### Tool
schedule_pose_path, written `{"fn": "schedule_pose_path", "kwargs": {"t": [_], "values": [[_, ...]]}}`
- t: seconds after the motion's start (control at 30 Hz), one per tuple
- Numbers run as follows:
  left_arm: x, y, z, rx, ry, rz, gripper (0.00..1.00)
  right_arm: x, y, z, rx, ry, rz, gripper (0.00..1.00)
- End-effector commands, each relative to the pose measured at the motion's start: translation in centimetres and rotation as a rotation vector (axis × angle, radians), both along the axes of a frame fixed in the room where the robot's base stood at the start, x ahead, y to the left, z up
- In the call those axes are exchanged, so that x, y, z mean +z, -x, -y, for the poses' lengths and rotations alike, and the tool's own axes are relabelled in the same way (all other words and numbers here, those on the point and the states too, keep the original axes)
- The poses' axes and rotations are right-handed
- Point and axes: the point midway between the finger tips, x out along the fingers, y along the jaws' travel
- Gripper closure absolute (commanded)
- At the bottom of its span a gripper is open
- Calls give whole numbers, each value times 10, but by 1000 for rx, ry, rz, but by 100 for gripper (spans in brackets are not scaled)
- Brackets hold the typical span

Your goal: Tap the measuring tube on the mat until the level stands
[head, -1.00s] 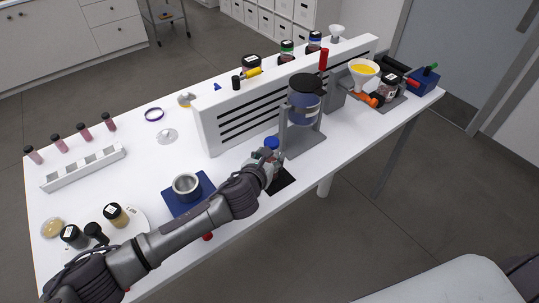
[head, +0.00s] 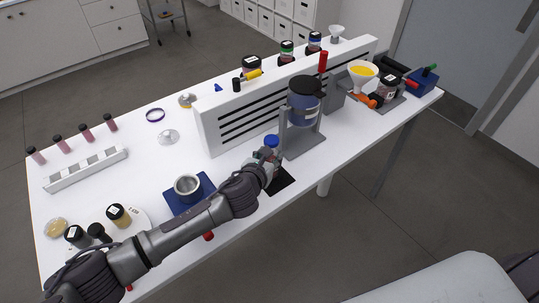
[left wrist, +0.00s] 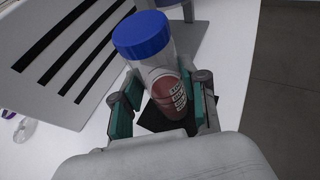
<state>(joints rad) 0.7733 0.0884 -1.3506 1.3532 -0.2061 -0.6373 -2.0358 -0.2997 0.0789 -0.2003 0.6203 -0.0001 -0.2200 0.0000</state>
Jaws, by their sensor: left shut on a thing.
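The measuring tube is clear with a blue cap (head: 271,141) and stands nearly upright in my left gripper (head: 267,160). In the left wrist view the tube (left wrist: 165,88) sits between the two teal-padded fingers of the left gripper (left wrist: 163,97), which is shut on it. Reddish powder fills its lower part, and a white label with dark marks is on its side. The powder's top looks slanted in this tilted view. The black mat (head: 283,180) lies under and beside the gripper; it also shows behind the tube (left wrist: 150,120). Whether the tube's base touches the mat is hidden. My right gripper is out of view.
A grey stand with a dark-lidded blue container (head: 304,105) is close right of the tube. A white slotted panel (head: 245,118) rises behind. A metal cup (head: 187,186) sits on a blue mat (head: 176,205) to the left. The table's front edge is near.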

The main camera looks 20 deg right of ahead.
Motion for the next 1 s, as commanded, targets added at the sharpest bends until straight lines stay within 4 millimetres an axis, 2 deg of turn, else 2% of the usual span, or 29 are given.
{"fn": "schedule_pose_path", "kwargs": {"t": [0.07, 0.1, 0.13, 0.53, 0.77, 0.97, 1.0], "values": [[-1, 0, 0, -1, 1, 1, 100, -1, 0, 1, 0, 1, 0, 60], [-1, 0, 0, -1, 1, 1, 53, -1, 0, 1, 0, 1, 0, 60], [-1, 0, 0, -1, 1, 1, 48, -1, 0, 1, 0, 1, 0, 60], [-1, 0, 0, -1, 0, 0, 48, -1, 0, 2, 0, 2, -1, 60], [-14, 0, 0, -1, -2, 0, 48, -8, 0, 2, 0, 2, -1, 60], [-14, 0, 0, -1, 0, 0, 48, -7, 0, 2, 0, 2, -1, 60], [-14, 0, 0, -1, 0, 0, 53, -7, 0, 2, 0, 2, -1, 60]]}}
